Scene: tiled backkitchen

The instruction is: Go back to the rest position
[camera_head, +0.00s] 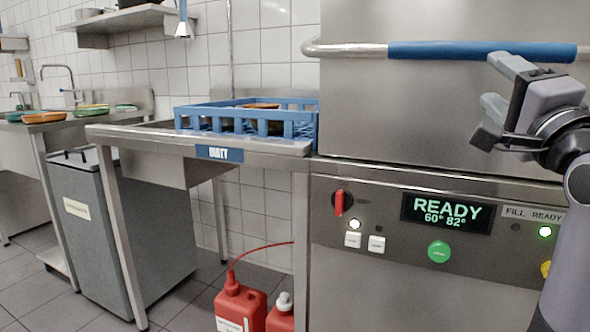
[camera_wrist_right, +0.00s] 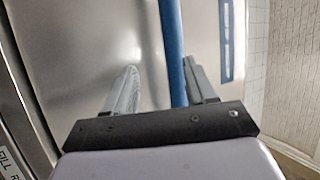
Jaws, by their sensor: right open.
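My right gripper (camera_head: 500,92) is at the right of the head view, in front of the dishwasher's steel hood (camera_head: 440,110). Its two fingers are apart with nothing held between them. The blue handle bar (camera_head: 480,51) of the hood runs across just above and behind it. In the right wrist view, the open right gripper (camera_wrist_right: 158,88) shows its two fingers spread, and the blue bar (camera_wrist_right: 171,50) passes between them in the picture; I cannot tell whether they touch it. My left gripper is not in view.
A blue dish rack (camera_head: 250,120) with brown dishes sits on the steel table marked DIRTY (camera_head: 140,137). The dishwasher's panel (camera_head: 447,212) reads READY. Red canisters (camera_head: 240,305) stand on the floor below. A grey bin (camera_head: 130,220) stands left under the table. Green and orange dishes (camera_head: 44,117) lie further left.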

